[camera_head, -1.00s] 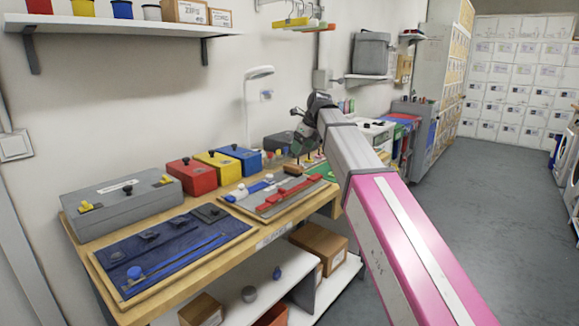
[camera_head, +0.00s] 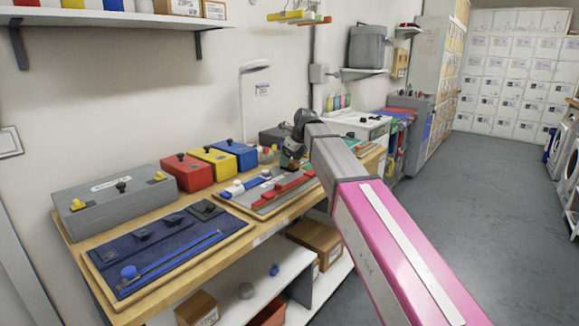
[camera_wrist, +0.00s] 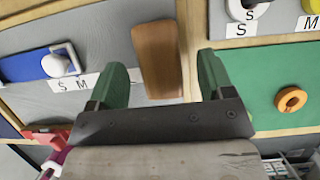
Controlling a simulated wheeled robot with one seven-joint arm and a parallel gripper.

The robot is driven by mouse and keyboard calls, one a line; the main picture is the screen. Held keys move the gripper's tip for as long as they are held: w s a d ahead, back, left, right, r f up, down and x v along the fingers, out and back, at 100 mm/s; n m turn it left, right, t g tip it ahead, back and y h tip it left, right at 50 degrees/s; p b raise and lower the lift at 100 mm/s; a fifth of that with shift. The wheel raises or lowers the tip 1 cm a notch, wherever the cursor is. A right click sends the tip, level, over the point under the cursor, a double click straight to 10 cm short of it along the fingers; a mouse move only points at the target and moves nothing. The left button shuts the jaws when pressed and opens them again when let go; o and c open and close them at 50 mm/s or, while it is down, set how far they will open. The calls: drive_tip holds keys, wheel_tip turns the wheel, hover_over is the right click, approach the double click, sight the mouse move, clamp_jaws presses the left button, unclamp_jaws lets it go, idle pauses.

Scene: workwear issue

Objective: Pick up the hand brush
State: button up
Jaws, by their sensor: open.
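A brown wooden block-like piece, which looks like the hand brush (camera_wrist: 155,58), lies on a grey board in the wrist view. Its bristles are not visible. My gripper (camera_wrist: 163,72) is open above the board, with its two green fingers on either side of the brush's near part. The left finger looks close to the brush's left side, and there is a gap at the right finger. I cannot tell how high the fingers are above it. In the head view my gripper (camera_head: 291,162) is over the far part of the workbench and hides the brush.
Red, yellow and blue boxes (camera_head: 234,154) stand along the wall. A grey case (camera_head: 115,200) stands nearer.

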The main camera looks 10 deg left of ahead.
drive_tip(key=shift+x, duration=0.9)
drive_tip(key=c, duration=1)
drive_tip(key=shift+r, duration=0.1)
drive_tip(key=shift+r, duration=0.55)
wheel_tip(320, 180, up, 3)
drive_tip(key=shift+f, duration=0.2)
drive_tip(key=s+r, duration=0.2)
drive_tip(key=s, duration=0.1)
drive_tip(key=s+a+r, duration=0.1)
drive_tip(key=s+r, duration=0.1)
drive_tip(key=s, duration=0.2)
drive_tip(key=s+a+r, duration=0.1)
drive_tip(key=s+r, duration=0.2)
drive_tip(key=s, duration=0.1)
drive_tip(key=shift+s, duration=0.25)
drive_tip(key=shift+a, duration=0.1)
